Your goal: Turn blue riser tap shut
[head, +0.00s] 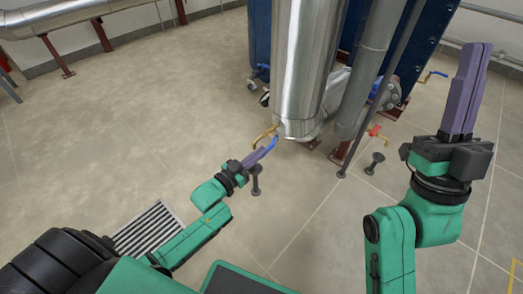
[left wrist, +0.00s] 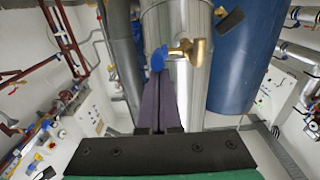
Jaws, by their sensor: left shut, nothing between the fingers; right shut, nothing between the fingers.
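The blue riser tap has a blue lever (head: 271,142) on a brass body (head: 266,132) at the lower end of a silver riser pipe (head: 300,70). In the left wrist view the blue lever (left wrist: 158,58) hangs at the left end of the brass body (left wrist: 190,48). My left gripper (head: 268,151) is shut and empty, its purple fingertips right at the lever. In the left wrist view its fingertips (left wrist: 160,82) overlap the lever's lower end; I cannot tell whether they touch. My right gripper (head: 475,47) is shut and empty, raised at the right, away from the tap.
A red-handled tap (head: 376,131) and another blue-handled tap (head: 436,74) are right of the riser. A grey pipe (head: 368,70) runs beside it. Short dark floor posts (head: 256,180) stand nearby. A floor grate (head: 148,228) lies lower left.

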